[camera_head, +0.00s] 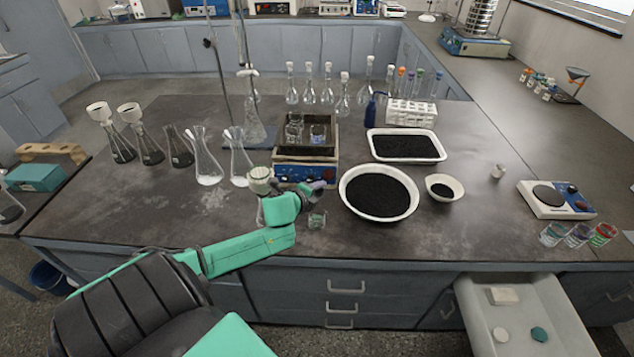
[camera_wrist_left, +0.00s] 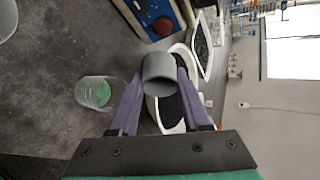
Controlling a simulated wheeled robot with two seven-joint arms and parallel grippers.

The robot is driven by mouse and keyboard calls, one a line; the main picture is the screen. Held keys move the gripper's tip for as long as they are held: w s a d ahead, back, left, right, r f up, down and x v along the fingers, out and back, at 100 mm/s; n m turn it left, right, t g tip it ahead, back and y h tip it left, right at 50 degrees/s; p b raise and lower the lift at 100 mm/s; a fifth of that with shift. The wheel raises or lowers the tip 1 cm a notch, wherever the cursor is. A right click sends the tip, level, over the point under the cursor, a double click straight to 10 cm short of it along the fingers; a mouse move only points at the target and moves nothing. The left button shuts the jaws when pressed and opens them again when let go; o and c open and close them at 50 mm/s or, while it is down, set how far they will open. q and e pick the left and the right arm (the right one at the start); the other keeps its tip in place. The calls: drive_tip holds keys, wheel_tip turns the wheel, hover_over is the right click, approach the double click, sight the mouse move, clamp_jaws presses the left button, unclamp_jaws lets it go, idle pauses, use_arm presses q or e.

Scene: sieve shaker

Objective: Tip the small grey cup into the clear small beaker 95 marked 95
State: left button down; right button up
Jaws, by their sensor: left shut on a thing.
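My left gripper (camera_head: 318,187) has its purple fingers shut on the small grey cup (camera_wrist_left: 159,73), which fills the space between the fingertips in the left wrist view. In the head view the cup is hard to make out at the fingers. I cannot tell its exact tilt or its contents. A clear small beaker (camera_head: 317,219) stands on the bench just below and in front of the gripper. The beaker (camera_wrist_left: 95,93) also shows beside the fingers in the left wrist view, apart from the cup, with green at its bottom. Its marking is not readable. My right gripper is out of view.
A white round bowl of black granules (camera_head: 378,192) stands right of the gripper, with a small bowl (camera_head: 444,187) beyond it. A blue-fronted device (camera_head: 306,171) stands just behind. Several flasks (camera_head: 203,157) stand at left. The bench's front edge is close.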

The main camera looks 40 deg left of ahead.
use_arm(q)
drive_tip(key=shift+w+a+r+g+h+p, duration=0.15)
drive_tip(key=shift+r+g+h+p, duration=0.25)
drive_tip(key=shift+p, duration=1.45)
drive_tip(key=shift+w+d+r+g+h+p, duration=0.15)
drive_tip(key=shift+r+g+p, duration=0.4)
drive_tip(key=shift+p, duration=1.25)
drive_tip(key=shift+a+n+g+p, duration=0.25)
drive_tip(key=shift+n+g+p, duration=0.1)
drive_tip(key=shift+g, duration=0.1)
drive_tip(key=shift+f+h+b, duration=0.25)
drive_tip(key=shift+h+b, duration=0.1)
drive_tip(key=shift+b, duration=0.05)
drive_tip(key=shift+f+g, duration=0.2)
drive_tip(key=shift+g, duration=0.3)
